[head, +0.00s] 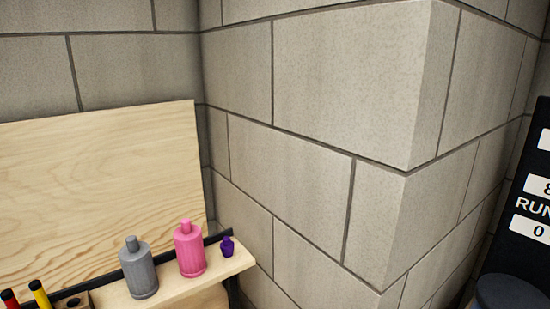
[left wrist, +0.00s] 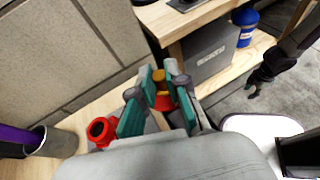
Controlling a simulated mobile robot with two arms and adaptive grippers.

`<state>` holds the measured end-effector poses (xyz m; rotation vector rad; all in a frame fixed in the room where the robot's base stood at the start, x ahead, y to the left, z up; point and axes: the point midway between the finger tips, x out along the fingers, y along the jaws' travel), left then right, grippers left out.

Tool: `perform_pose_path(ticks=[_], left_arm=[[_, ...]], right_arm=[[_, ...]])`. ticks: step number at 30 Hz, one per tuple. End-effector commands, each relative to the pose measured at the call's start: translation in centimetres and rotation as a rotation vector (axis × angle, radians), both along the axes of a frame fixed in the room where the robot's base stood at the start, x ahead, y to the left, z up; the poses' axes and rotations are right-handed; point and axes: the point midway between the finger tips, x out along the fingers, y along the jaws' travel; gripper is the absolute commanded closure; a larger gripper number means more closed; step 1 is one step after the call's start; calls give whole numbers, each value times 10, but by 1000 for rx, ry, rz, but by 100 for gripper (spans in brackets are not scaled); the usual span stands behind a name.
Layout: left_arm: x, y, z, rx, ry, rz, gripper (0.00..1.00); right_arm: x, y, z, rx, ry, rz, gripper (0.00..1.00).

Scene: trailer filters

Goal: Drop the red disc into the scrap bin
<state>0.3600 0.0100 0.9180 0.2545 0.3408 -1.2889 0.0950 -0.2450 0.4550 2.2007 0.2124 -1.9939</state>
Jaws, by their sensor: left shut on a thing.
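My left gripper (left wrist: 168,78) shows in the left wrist view, with teal pads on its fingers. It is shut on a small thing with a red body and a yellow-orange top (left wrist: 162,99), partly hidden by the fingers. I cannot tell whether this is the red disc. A red round piece with a dark opening (left wrist: 101,130) stands just left of the fingers. A dark gripper (left wrist: 252,92), which looks like my right one, hangs at the right; its jaws are too small to read. No gripper shows in the head view. I cannot identify the scrap bin for sure.
A wooden shelf holds a grey bottle (head: 139,268), a pink bottle (head: 190,249) and a small purple bottle (head: 227,247). A dark blue round object (head: 508,293) stands at lower right. A grey box (left wrist: 211,50) and a blue container (left wrist: 246,26) sit on a lower shelf.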

Motion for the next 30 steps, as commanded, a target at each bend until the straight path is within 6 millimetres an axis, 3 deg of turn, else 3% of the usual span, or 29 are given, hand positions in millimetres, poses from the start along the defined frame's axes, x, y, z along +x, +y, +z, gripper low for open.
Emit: perform_pose_path(ticks=[9,16,27,28,30], left_arm=[[-1,-1,-29,0,1,0,100],[-1,0,-55,-1,1,0,100],[-1,0,-60,0,0,0,100],[-1,0,-60,0,0,0,84],[-1,0,-60,0,0,0,72]], right_arm=[[-18,15,-26,18,25,-3,60],[-14,17,-48,20,20,-2,60],[-7,9,-51,11,8,-1,60],[-7,9,-51,11,8,-1,60],[-7,8,-51,10,8,-1,60]])
